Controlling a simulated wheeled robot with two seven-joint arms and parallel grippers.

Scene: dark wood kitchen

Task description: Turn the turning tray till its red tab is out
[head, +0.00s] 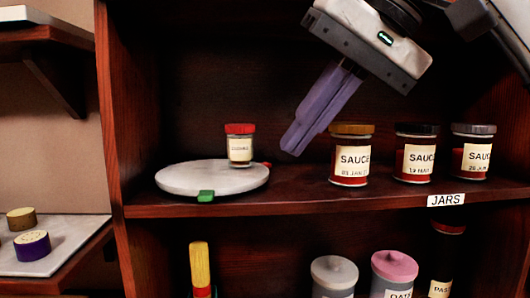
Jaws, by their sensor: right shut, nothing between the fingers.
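The turning tray (195,178) is a pale round disc on the shelf at the left. Its green tab (205,196) points out to the front. A small bit of red, which looks like the red tab (267,164), shows at the tray's right rim toward the back. A small jar with a red lid (240,146) stands upright on the back right part of the tray. My right gripper (291,147) reaches down from the upper right, its purple fingers shut and empty. Its tips appear just right of and above the tray's right rim, apart from the jar. My left gripper is not in view.
Several sauce jars (352,158) stand on the same shelf to the right, close to my right gripper. A JARS label (446,200) is on the shelf edge. Grey and pink lidded jars (395,268) stand below. The cabinet's left side wall (112,110) stands close to the tray.

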